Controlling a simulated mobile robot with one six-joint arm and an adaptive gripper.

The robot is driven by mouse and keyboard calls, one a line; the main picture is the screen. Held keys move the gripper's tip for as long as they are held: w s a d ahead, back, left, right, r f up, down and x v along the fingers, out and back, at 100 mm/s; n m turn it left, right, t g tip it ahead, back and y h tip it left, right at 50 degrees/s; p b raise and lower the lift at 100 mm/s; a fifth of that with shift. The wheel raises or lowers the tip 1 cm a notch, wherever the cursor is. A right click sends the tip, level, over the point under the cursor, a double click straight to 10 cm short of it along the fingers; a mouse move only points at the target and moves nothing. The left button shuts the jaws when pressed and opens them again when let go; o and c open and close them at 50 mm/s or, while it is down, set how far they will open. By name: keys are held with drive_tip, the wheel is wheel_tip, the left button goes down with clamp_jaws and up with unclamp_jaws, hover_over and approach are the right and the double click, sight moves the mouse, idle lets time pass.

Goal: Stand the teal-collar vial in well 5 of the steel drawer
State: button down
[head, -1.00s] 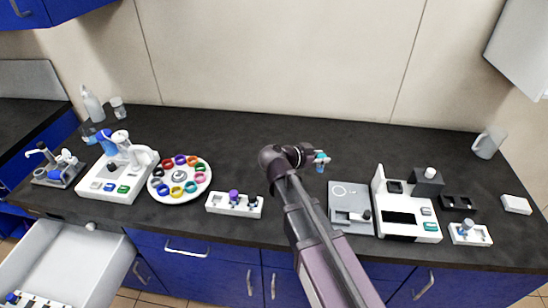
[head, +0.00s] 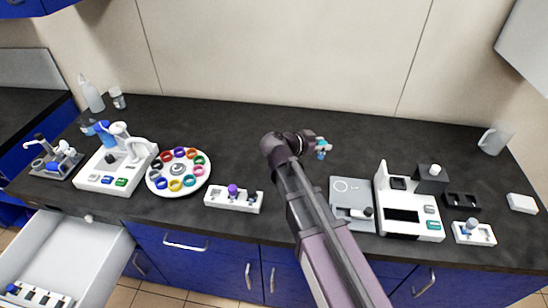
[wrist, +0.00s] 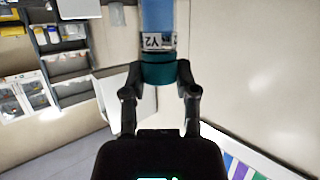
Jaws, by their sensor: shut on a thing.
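The vial (wrist: 158,22) is held upside-down or tilted, I cannot tell which; in the wrist view it has a blue body, a printed label and a teal collar (wrist: 158,73). My gripper (wrist: 158,88) is shut on it at the collar. In the head view the vial (head: 322,147) shows small and blue-teal at the end of my arm, over the back middle of the counter. The open drawer (head: 95,250) is at the lower left, far from my gripper. A rack with several wells (head: 38,297) lies in it, cut by the frame edge; well numbers are unreadable.
On the dark counter stand a white device (head: 115,168), a round carousel with coloured rings (head: 178,170), a white rack (head: 233,200), a scale (head: 352,200), another device (head: 410,205) and a mug (head: 493,139). The back middle of the counter is clear.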

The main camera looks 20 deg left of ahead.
drive_tip(key=w+a+n+t+y, duration=0.1)
drive_tip(key=w+a+n+y, duration=0.1)
drive_tip(key=a, duration=0.8)
drive_tip(key=w+a+f+n+t+y+b, duration=0.1)
drive_tip(key=a+n+y, duration=0.3)
drive_tip(key=a, duration=0.7)
drive_tip(key=shift+w+t+y, duration=0.3)
drive_tip(key=shift+w+t, duration=0.1)
drive_tip(key=shift+w, duration=0.5)
drive_tip(key=shift+d, duration=0.1)
wheel_tip(320, 180, down, 6)
drive_tip(key=b, duration=0.6)
drive_tip(key=shift+f, duration=0.15)
drive_tip(key=shift+f+b, duration=1.9)
drive_tip(key=shift+b, duration=0.2)
drive_tip(key=shift+f, duration=0.15)
